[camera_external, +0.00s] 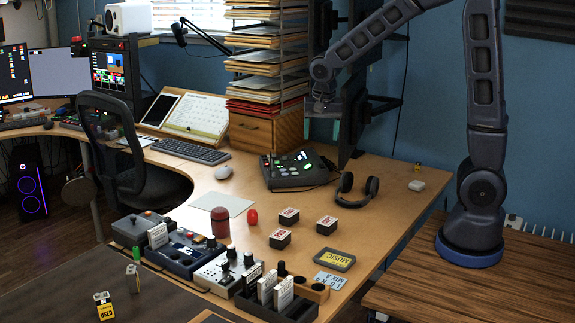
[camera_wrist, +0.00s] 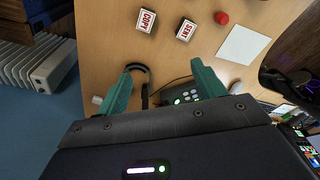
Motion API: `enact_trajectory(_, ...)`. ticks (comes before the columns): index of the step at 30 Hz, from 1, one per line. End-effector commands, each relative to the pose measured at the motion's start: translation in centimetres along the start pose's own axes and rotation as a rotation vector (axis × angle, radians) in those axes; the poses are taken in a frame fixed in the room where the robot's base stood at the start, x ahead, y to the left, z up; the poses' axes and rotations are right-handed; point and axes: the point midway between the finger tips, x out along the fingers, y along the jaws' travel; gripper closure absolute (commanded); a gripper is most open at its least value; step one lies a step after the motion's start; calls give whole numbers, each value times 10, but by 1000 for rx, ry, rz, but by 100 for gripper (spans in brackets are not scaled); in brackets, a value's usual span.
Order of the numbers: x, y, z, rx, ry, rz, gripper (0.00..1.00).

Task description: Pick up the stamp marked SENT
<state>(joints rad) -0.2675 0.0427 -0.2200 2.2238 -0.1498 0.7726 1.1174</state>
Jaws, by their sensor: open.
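The SENT stamp (camera_wrist: 186,29) is a small block with a white top and red lettering, at the top of the wrist view. By its place near the red ball, it is the rear stamp (camera_external: 289,215) in the external view, where its lettering is too small to read. A similar COPY stamp (camera_wrist: 146,20) lies to its left in the wrist view and shows at the right of the group (camera_external: 326,225) outside. A third stamp (camera_external: 280,238) sits nearer the front. My gripper (camera_wrist: 160,70) is open and empty, its teal fingers high above the back of the desk (camera_external: 322,127).
Black headphones (camera_external: 371,187) and a dark desk device (camera_external: 297,170) lie below my gripper. A red ball (camera_external: 252,216) and a pale sheet (camera_external: 222,203) lie left of the stamps. Tall paper shelves (camera_external: 267,60) stand beside my arm. A MUSIC cartridge (camera_external: 334,260) lies in front.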

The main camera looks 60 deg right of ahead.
Motion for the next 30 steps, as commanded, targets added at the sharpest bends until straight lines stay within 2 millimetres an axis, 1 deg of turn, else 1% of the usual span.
enact_trajectory(1, 13, -8, -2, 28, 2, 20, 31)
enact_trajectory(6, 51, -34, -9, 147, 24, 66, 31)
enact_trajectory(11, 90, -56, -14, 254, 56, 108, 31)
enact_trajectory(18, 152, -84, -19, 407, 122, 161, 31)
enact_trajectory(24, 201, -102, -20, 520, 187, 190, 31)
enact_trajectory(27, 219, -108, -20, 560, 214, 198, 31)
enact_trajectory(30, 231, -111, -20, 586, 231, 201, 31)
